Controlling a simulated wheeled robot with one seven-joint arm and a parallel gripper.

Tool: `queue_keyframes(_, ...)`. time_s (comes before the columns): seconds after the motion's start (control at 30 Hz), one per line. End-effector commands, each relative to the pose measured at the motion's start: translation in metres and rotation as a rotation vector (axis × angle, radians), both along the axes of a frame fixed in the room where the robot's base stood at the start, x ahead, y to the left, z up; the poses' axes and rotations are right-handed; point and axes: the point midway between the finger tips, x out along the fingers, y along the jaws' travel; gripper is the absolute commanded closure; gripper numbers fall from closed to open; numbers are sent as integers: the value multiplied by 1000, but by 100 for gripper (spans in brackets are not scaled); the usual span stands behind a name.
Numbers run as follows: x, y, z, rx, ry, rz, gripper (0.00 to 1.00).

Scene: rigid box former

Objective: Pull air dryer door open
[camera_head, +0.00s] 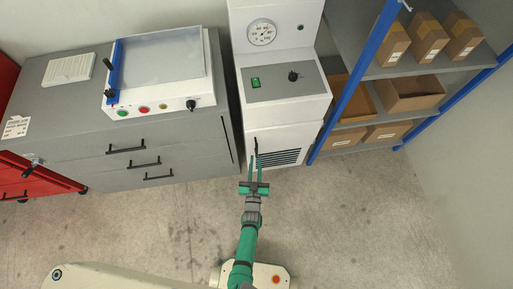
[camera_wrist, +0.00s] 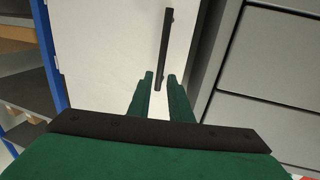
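The air dryer (camera_head: 282,88) is a tall white unit with a round gauge, a grey control panel and a vent grille low on its front. Its white door (camera_head: 290,136) looks shut and carries a thin black vertical handle (camera_head: 256,146) near its left edge. In the wrist view the door (camera_wrist: 105,50) fills the middle and the handle (camera_wrist: 166,40) runs upright. My green gripper (camera_head: 256,160) is at the handle's lower end. In the wrist view its fingers (camera_wrist: 160,76) are apart, with the handle's lower end showing between them; contact cannot be told.
A grey drawer cabinet (camera_head: 150,160) stands close left of the dryer. A blue-framed shelf (camera_head: 358,75) with cardboard boxes stands right. A red cabinet (camera_head: 35,180) is far left. The concrete floor (camera_head: 340,220) in front is clear.

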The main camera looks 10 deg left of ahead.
Motion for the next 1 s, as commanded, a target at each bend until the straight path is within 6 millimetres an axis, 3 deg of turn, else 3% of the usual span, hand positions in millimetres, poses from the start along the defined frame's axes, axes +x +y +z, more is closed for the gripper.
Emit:
queue_keyframes(0.2, 40, 3, 1, -2, -1, 1, 82)
queue_keyframes(0.4, 62, 6, 0, -1, -1, 2, 82)
queue_keyframes(0.87, 72, 7, 0, -1, 1, 2, 82)
queue_keyframes(1.0, 72, 7, 0, -1, 1, 2, 100)
